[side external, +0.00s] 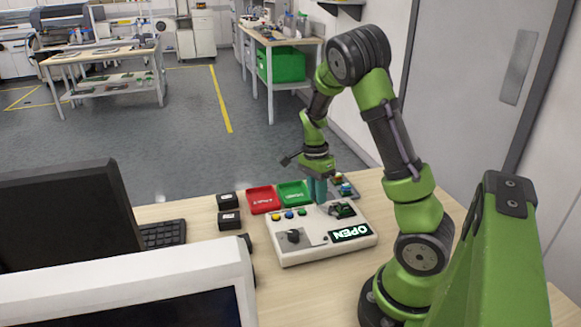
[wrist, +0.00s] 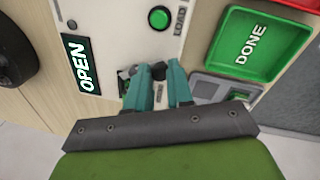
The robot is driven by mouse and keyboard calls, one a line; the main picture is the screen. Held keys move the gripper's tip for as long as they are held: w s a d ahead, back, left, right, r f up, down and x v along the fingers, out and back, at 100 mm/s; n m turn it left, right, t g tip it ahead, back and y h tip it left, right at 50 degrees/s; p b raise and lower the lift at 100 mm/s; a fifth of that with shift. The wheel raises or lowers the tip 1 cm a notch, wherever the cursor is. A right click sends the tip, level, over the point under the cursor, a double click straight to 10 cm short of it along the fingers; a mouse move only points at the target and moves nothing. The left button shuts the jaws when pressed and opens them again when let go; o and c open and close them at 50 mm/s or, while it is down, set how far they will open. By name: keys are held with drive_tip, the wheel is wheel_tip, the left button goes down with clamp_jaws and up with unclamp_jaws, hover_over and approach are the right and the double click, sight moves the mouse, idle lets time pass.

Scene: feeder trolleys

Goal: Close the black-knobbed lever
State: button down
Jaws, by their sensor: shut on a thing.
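A pale control box (side external: 315,247) stands on the table with a lit "OPEN" display (side external: 350,232), which also shows in the wrist view (wrist: 82,65). My gripper (side external: 319,200) reaches down onto the box's far part, beside a dark clamp-like mechanism (side external: 343,210). In the wrist view my gripper's teal fingers (wrist: 158,85) are shut on the lever's black knob (wrist: 158,71), which shows as a small dark piece between the tips. The fingers hide most of the lever, so I cannot tell its angle.
A green button (wrist: 158,18) marked LOAD sits close by. A green DONE tray (wrist: 258,45) and a red tray (side external: 263,199) lie behind the box. A grey parts tray (side external: 345,188) and two black boxes (side external: 229,219) are nearby. A monitor (side external: 65,215) stands at left.

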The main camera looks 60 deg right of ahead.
sight(317, 217)
drive_tip(key=n, duration=0.2)
drive_tip(key=a+n, duration=0.2)
drive_tip(key=n, duration=0.1)
drive_tip(key=shift+a+n+h, duration=0.1)
drive_tip(key=shift+n+h, duration=0.2)
drive_tip(key=n, duration=0.2)
drive_tip(key=a+n, duration=0.1)
drive_tip(key=shift+s+a+h, duration=0.1)
drive_tip(key=shift+s+h, duration=0.15)
drive_tip(key=shift+h, duration=0.05)
drive_tip(key=shift+s+a+n, duration=0.2)
drive_tip(key=shift+n, duration=0.55)
drive_tip(key=shift+s+a+n, duration=0.15)
drive_tip(key=shift+a+n, duration=0.05)
drive_tip(key=shift+n, duration=0.55)
drive_tip(key=c, duration=1)
unclamp_jaws()
wheel_tip(317, 217, up, 17)
drive_tip(key=w+a, duration=0.1)
drive_tip(key=w, duration=0.1)
drive_tip(key=shift+a, duration=0.15)
